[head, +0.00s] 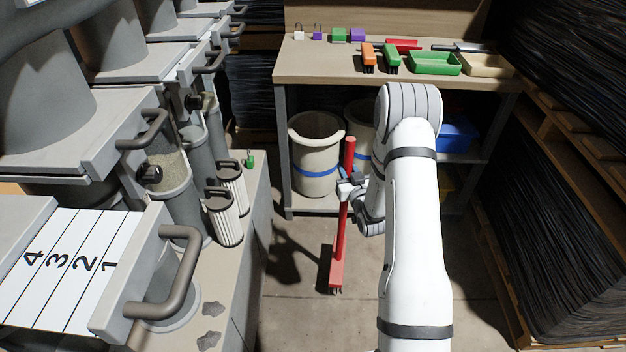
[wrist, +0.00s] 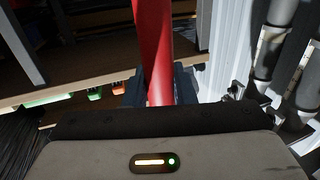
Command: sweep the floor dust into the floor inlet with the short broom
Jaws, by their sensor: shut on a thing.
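The short broom (head: 341,225) is red, with a long handle and a block head with dark bristles at its lower end. It stands nearly upright, head down, over the concrete floor in the head view. My gripper (head: 350,188) is shut on the broom's handle at about mid-height. In the wrist view the red handle (wrist: 153,45) runs up between the dark fingers (wrist: 155,88). I cannot tell whether the bristles touch the floor. I cannot make out any floor dust or the floor inlet in these views.
A workbench (head: 330,75) with brushes and trays stands behind; a pale bin (head: 315,165) is on its lower shelf. Machines with handles and a ledge (head: 255,215) line the left. Stacked dark cable (head: 570,210) stands at right. Floor (head: 300,315) between them looks open.

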